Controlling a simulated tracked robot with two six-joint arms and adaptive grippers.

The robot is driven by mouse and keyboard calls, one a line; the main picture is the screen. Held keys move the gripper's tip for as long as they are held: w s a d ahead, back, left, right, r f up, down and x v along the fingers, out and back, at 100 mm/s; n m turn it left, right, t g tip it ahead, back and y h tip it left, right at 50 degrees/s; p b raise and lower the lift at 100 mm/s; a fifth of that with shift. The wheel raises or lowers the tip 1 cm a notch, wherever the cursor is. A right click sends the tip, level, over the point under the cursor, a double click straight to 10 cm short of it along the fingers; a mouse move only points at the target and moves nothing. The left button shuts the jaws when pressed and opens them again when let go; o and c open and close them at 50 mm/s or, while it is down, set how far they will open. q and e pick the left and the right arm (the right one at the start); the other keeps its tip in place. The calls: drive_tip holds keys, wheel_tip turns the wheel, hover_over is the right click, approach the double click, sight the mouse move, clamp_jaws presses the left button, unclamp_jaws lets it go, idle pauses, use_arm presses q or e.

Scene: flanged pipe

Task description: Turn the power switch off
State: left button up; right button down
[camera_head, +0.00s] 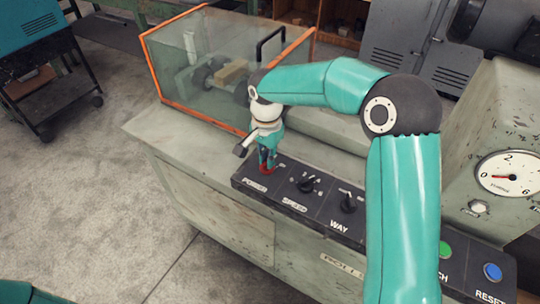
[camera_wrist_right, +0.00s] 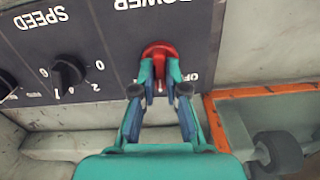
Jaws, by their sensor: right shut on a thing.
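The red power switch (camera_head: 267,170) sits at the left end of the dark control panel (camera_head: 240,181), by the POWER label. In the right wrist view the red switch (camera_wrist_right: 158,49) shows close up, with an OFF mark beside it, seen upside down. My right gripper (camera_head: 266,158) reaches down onto it. In the right wrist view its two fingers (camera_wrist_right: 159,80) are closed on the red switch, one on each side. The fingers hide the lower part of the switch, and I cannot tell which position it points to. My left gripper is out of view.
The black SPEED knob (camera_head: 306,184) and WAY knob (camera_head: 348,203) lie along the panel to the right. Green (camera_head: 444,250) and blue (camera_head: 492,271) buttons are at its far right. An orange-framed clear guard (camera_head: 190,62) stands behind the gripper. A gauge (camera_head: 509,174) is at right.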

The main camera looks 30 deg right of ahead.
drive_tip(key=n, duration=0.5)
drive_tip(key=shift+w+r+n, duration=0.2)
drive_tip(key=shift+r+n, duration=0.05)
drive_tip(key=shift+n, duration=0.05)
drive_tip(key=shift+n+p, duration=0.45)
drive_tip(key=shift+n, duration=1.65)
drive_tip(key=c, duration=1.2)
unclamp_jaws()
drive_tip(key=shift+a+f, duration=0.1)
drive_tip(key=shift+s, duration=0.1)
wheel_tip(320, 180, up, 12)
